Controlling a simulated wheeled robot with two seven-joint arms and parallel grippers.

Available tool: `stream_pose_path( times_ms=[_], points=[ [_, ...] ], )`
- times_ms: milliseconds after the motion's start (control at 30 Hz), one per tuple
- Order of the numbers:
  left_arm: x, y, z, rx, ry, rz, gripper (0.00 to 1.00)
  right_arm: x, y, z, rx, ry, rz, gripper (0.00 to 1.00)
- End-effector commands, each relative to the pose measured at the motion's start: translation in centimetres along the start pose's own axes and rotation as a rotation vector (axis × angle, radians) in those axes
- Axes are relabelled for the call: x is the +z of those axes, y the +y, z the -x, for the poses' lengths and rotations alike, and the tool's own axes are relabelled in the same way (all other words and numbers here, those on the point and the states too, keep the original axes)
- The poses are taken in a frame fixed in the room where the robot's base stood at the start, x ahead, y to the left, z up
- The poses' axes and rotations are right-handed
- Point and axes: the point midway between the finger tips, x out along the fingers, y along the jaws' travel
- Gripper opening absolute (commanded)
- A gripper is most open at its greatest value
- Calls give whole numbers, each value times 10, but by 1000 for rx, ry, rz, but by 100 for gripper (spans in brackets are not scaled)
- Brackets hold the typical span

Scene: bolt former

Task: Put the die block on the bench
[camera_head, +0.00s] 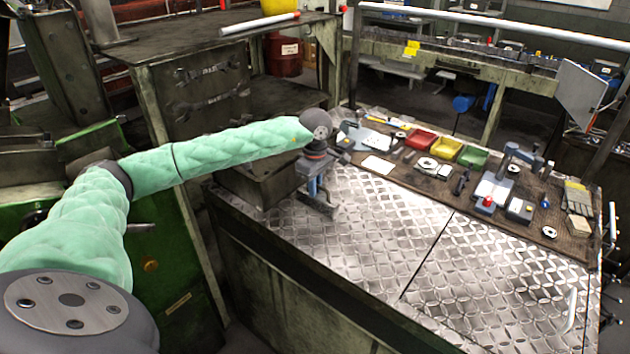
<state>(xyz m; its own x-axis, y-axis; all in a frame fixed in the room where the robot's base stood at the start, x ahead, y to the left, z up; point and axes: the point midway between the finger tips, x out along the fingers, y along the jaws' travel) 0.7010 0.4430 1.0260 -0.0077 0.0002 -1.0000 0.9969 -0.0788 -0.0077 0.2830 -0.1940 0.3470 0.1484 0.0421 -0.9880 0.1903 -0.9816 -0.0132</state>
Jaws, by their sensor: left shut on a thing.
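My left arm, in a green sleeve, reaches from the lower left to the left end of the bench (400,232), which has a diamond-plate metal top. My left gripper (318,194) points down there and is shut on a small dark grey piece, seemingly the die block (322,208). The block is low over the plate near its left back corner. I cannot tell whether it touches the plate. The fingers hide part of it. My right gripper is not in view.
A dark box-like housing (258,182) stands just left of the gripper. Behind it, a brown mat holds red (420,139), yellow (446,148) and green (472,156) bins, tools and small devices. The middle and front of the metal plate are clear.

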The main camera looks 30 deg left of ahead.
Motion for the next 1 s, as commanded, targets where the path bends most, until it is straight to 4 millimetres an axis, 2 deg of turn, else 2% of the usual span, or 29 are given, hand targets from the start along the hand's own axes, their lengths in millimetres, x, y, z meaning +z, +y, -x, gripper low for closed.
stream_pose_path(
  times_ms=[400,433,500,533,900,1000],
  points=[
    [0,1,0,3,0,1,0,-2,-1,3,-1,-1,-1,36],
    [0,0,-2,0,0,1,16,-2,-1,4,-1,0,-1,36],
    [0,0,-2,0,0,1,30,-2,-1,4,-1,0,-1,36],
    [0,0,-2,0,0,1,32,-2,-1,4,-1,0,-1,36],
    [0,0,0,0,0,1,32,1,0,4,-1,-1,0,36],
    [0,0,4,1,-1,1,32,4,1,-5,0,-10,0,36]
  ],
)
